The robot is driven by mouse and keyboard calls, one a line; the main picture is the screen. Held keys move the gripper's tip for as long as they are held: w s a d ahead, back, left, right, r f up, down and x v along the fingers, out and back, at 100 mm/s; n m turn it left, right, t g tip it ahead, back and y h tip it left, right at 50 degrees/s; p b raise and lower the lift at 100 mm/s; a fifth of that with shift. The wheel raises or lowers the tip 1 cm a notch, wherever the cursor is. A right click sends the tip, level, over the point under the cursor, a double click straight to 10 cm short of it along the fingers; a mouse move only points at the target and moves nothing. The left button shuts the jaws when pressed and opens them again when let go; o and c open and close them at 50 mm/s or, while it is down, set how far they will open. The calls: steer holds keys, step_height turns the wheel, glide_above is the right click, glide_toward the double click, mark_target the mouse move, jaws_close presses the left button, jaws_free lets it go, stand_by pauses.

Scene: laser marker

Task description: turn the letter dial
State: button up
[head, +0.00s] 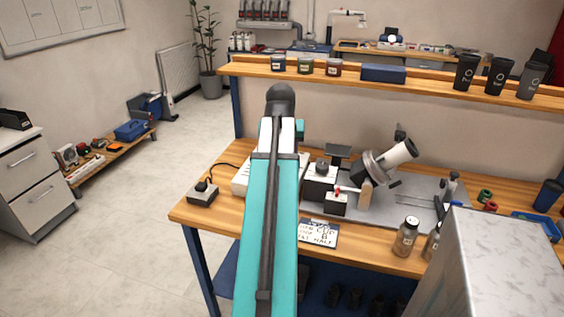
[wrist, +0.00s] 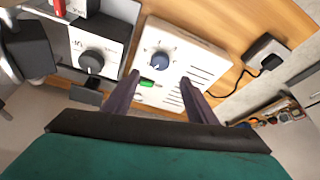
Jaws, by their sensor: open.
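In the wrist view a blue-grey round dial (wrist: 160,62) with a white pointer line sits on a white box (wrist: 200,58); small marks ring it, too small to read. A black dial (wrist: 91,62) sits on a neighbouring white-faced unit to the left, also with marks. I cannot tell for sure which carries letters. My gripper (wrist: 160,77) is open and empty, its two dark fingers at either side just below the blue-grey dial; I cannot tell the depth gap.
A green button (wrist: 147,84) is between the fingers, below the blue-grey dial. A small cabled box (head: 203,192) stands at the bench's left. A handwritten card (head: 318,233) is at the front edge. A marking machine (head: 380,165), bottles (head: 406,237) and a grey cabinet (head: 500,265) are to the right.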

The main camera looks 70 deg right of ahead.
steer(key=shift+v, duration=1.9)
steer(key=shift+r, duration=0.1)
step_height(320, 180, up, 7)
steer(key=p, duration=0.6)
